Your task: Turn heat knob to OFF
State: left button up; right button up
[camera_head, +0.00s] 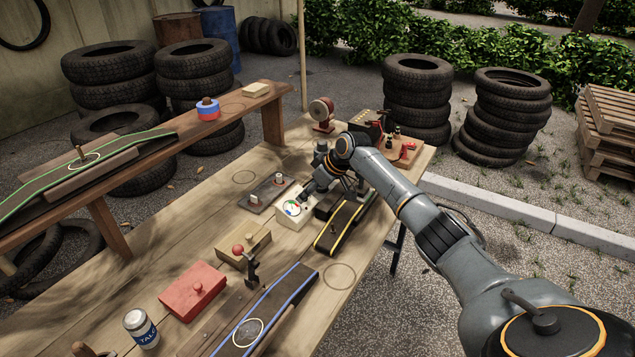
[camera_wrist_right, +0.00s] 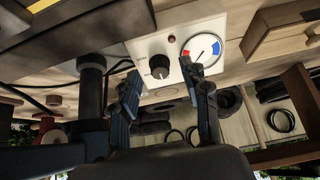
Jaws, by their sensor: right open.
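The heat knob (camera_wrist_right: 159,66) is a black round knob with a light mark, on a cream control box (camera_wrist_right: 148,46). A dial gauge with blue and red sectors (camera_wrist_right: 203,50) and a small dark red lamp (camera_wrist_right: 172,39) share its face. In the head view the box (camera_head: 284,221) stands mid-table with its gauge (camera_head: 292,207) showing; the knob is hard to make out there. My right gripper (camera_head: 309,193) is at the box. In the wrist view its open fingers (camera_wrist_right: 160,72) appear on either side of the knob; I cannot tell whether they touch it. My left gripper is not in view.
A dark plate with small fittings (camera_head: 269,194) lies left of the box. A yellow-edged belt piece (camera_head: 345,226) lies to its right. A red box (camera_head: 192,291) and a wooden block with a red ball knob (camera_head: 243,247) stand nearer. A dark post (camera_wrist_right: 92,85) stands beside the box.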

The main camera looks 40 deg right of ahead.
jog(key=v, duration=1.1)
jog(key=shift+s+f, duration=0.1)
